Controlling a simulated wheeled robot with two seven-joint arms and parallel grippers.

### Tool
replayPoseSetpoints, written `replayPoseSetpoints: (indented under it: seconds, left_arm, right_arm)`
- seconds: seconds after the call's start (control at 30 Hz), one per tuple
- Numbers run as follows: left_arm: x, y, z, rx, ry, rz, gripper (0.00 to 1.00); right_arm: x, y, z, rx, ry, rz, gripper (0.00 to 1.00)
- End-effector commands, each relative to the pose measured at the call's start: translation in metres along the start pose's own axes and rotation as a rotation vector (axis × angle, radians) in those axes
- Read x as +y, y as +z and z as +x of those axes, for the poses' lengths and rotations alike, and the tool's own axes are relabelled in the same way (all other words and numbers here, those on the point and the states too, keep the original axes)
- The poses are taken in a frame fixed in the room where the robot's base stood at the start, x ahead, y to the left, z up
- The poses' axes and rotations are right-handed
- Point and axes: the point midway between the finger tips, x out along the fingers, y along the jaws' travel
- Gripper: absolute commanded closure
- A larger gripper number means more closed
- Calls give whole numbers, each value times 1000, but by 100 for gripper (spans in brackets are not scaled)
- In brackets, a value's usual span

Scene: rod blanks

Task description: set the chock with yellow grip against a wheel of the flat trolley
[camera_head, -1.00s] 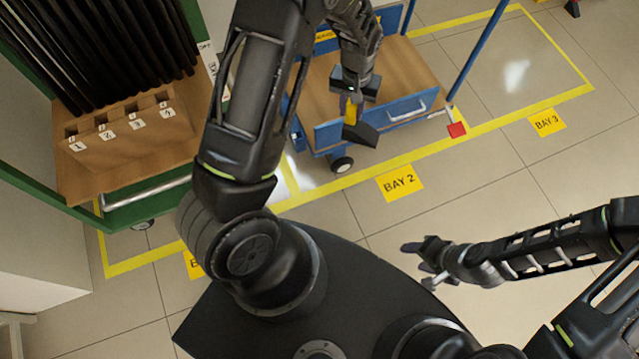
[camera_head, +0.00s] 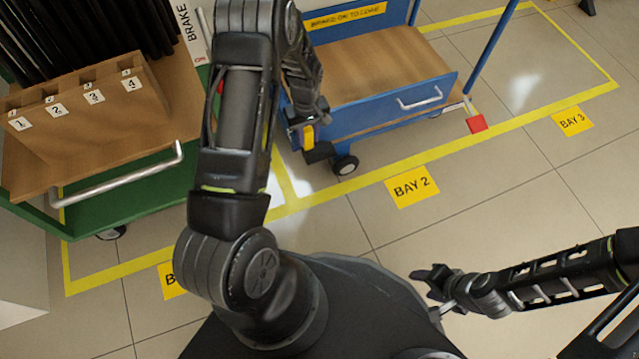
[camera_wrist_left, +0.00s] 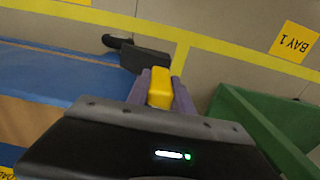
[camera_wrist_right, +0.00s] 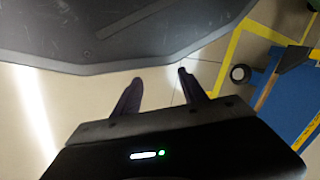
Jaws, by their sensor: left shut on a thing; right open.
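The chock has a black wedge body (camera_head: 318,153) and a yellow grip (camera_head: 308,136). My left gripper (camera_head: 304,124) is shut on the yellow grip, near the front left corner of the blue flat trolley (camera_head: 378,107). In the left wrist view the grip (camera_wrist_left: 160,88) sits between the fingers and the wedge (camera_wrist_left: 146,60) points toward a dark wheel (camera_wrist_left: 117,41). The trolley's front wheel (camera_head: 345,165) is just right of the chock in the head view. I cannot tell whether they touch. My right gripper (camera_head: 432,283) is open and empty; its fingers (camera_wrist_right: 155,90) show over bare floor.
A green trolley (camera_head: 120,200) with numbered wooden slots (camera_head: 85,100) and dark rods stands at left, close to my left arm. Yellow floor lines surround the bays. Floor near BAY 2 (camera_head: 411,187) is clear.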

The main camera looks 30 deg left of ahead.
Motion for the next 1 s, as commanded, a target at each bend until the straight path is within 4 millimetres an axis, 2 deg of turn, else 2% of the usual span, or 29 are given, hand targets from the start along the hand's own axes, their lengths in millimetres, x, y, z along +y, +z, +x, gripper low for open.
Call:
replayPoseSetpoints:
  seconds: [0.17,0.27,0.37,0.6,0.7,0.83,1.0]
  left_arm:
    - [0,0,3,0,0,1,100]
    - [0,1,15,-2,-2,2,100]
    - [0,1,35,-2,-2,2,100]
    - [-1,1,103,-3,-2,3,100]
    - [0,1,125,-1,-1,2,100]
    - [0,0,140,0,0,2,100]
    - [1,0,141,1,2,2,100]
  right_arm:
    - [0,0,2,0,0,0,50]
    - [2,0,7,2,0,0,50]
    - [5,-1,16,6,0,0,50]
    - [14,-3,46,18,0,2,50]
    - [17,-5,55,24,0,3,50]
    - [18,-6,60,29,0,3,50]
    - [18,-7,59,28,-1,3,50]
